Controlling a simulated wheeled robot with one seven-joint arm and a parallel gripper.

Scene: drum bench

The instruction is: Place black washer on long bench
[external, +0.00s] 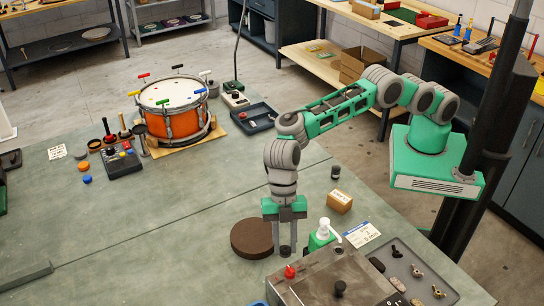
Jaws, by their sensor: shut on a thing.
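My gripper (287,246) points straight down over the front part of the grey-green long bench (180,225). It is shut on a small dark piece (287,251), which looks like the black washer. The piece is too small here to make out its shape or any hole. I cannot tell whether it touches the bench top.
A small carton (339,201), dark jar (335,172) and grey parts tray (415,272) are farther right. An orange drum (172,121) stands at the back. Bench left of the block is clear.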

